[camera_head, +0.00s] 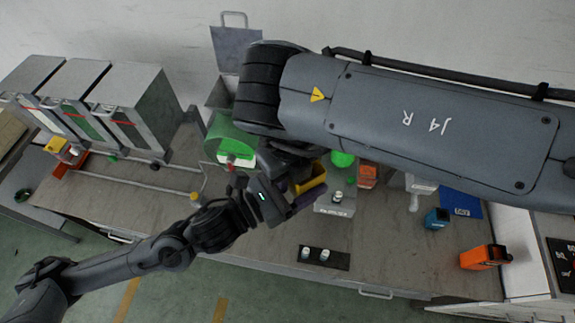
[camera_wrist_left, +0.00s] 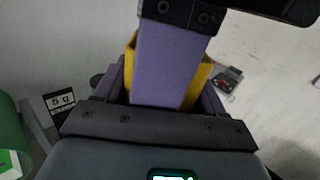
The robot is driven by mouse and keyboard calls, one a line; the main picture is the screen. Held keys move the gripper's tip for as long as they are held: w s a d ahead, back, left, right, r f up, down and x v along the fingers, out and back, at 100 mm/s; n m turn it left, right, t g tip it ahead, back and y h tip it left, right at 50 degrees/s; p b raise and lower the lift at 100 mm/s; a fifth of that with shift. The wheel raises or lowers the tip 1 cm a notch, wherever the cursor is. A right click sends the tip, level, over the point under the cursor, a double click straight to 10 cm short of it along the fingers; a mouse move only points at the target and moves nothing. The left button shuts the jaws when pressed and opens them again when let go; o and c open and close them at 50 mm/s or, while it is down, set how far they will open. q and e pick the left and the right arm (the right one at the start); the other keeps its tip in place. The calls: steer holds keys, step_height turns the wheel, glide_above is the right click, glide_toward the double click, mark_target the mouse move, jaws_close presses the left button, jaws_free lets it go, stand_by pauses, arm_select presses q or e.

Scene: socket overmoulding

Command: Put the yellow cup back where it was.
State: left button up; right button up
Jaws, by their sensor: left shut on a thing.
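The yellow cup (camera_head: 315,181) is near the middle of the head view, partly hidden by my left gripper. My left gripper (camera_head: 297,191), with purple fingers, is shut on the cup and holds it above the bench. In the left wrist view, the cup (camera_wrist_left: 203,77) shows yellow on both sides of a purple finger (camera_wrist_left: 168,68), which hides its middle. My right arm's large grey link crosses the head view from the right, its dark wrist ending close above the cup. Its gripper fingers cannot be seen.
A green rounded object (camera_head: 228,138) stands left of the cup. A black holder with small white pieces (camera_head: 324,257) lies at the front. An orange box (camera_head: 485,257) and a blue item (camera_head: 437,218) are right. Grey cabinets (camera_head: 130,105) stand back left. The left-front bench is mostly clear.

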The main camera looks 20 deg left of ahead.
steer(key=shift+f, duration=0.3)
steer(key=shift+s, duration=0.1)
jaws_close()
arm_select(q)
steer(key=o, duration=1.7)
